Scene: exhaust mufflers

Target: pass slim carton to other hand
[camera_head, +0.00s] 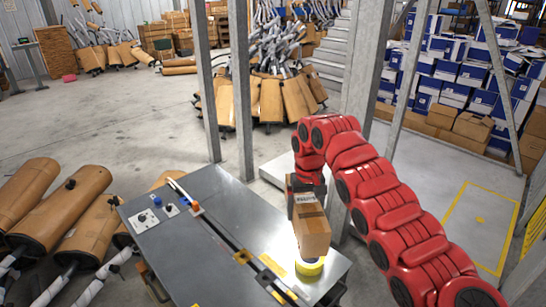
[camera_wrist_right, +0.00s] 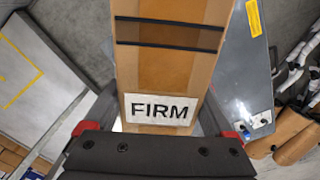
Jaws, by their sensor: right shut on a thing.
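The slim carton (camera_head: 312,235) is a brown cardboard box, held roughly upright over the right end of the grey metal table. My right gripper (camera_head: 304,196) is shut on its upper part. In the right wrist view the carton (camera_wrist_right: 165,70) lies between the two fingers of my right gripper (camera_wrist_right: 158,118), with a white FIRM label and two dark bands facing the camera. Whether the carton's lower end touches anything is unclear. My left gripper is not in view.
The metal table (camera_head: 195,255) carries small controls (camera_head: 147,217) at its left end and a yellow ring-shaped item (camera_head: 310,268) beneath the carton. Steel posts (camera_head: 243,100) stand behind it. Large brown mufflers (camera_head: 65,205) lie at left. Boxes (camera_head: 470,75) are stacked at back right.

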